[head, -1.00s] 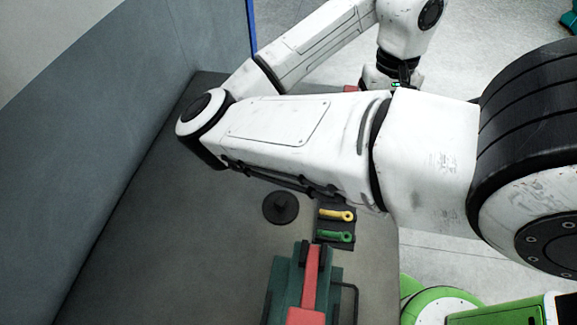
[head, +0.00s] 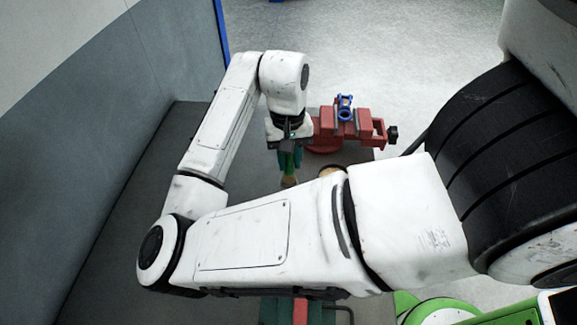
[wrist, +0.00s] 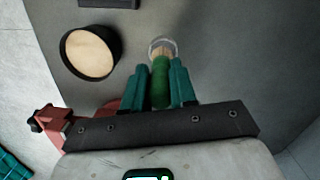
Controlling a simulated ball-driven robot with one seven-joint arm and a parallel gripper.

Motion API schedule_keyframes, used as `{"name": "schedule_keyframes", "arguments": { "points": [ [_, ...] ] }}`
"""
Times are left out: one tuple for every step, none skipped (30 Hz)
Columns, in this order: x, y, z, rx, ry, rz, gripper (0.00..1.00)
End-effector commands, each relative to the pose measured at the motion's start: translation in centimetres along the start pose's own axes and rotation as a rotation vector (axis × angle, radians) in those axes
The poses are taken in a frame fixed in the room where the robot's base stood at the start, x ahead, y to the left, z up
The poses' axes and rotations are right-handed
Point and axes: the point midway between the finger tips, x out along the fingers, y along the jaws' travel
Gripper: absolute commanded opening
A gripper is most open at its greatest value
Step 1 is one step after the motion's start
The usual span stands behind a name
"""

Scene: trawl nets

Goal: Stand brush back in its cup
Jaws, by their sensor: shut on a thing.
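My gripper (head: 288,158) is shut on the brush, with a teal finger on each side of its green handle. In the head view the brush (head: 289,181) points down, bristle end lowest.
A red vise (head: 330,130) with a blue part (head: 345,108) in its jaws stands just beyond the cup. The grey bench top (head: 130,220) is clear on the left, beside a grey wall. My forearm hides much of the bench's near part.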

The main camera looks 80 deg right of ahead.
Motion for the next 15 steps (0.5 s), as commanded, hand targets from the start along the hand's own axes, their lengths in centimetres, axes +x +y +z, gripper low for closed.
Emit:
{"name": "schedule_keyframes", "arguments": {
  "points": [
    [0.6,-0.3,-0.1,-0.003,-0.002,0.001,0.0],
    [1.1,-0.3,-0.1,-0.003,-0.003,0.001,0.0],
    [1.7,-0.3,-0.2,-0.003,-0.003,0.001,0.0],
    [2.2,-0.3,-0.2,-0.003,-0.003,0.001,0.0],
    [2.6,-0.3,-0.2,-0.002,-0.003,0.001,0.0],
    [3.0,-0.3,-0.3,-0.002,-0.001,0.001,0.0],
    [3.1,-0.3,-0.3,-0.001,-0.001,0.0,0.0],
    [3.3,-0.3,-0.3,-0.001,-0.001,0.0,0.0],
    [3.3,-0.2,-0.3,-0.001,0.0,0.0,0.0],
    [3.3,-0.2,-0.3,-0.001,0.0,0.0,0.0],
    [3.3,-0.2,-0.3,0.0,0.0,0.0,0.0],
    [3.3,-0.2,-0.3,-0.001,0.0,0.0,0.0],
    [3.3,-0.2,-0.3,-0.001,0.0,0.0,0.0],
    [3.3,-0.2,-0.3,-0.001,0.0,0.0,0.0],
    [3.3,-0.2,-0.3,-0.001,0.0,0.0,0.0]
  ]
}}
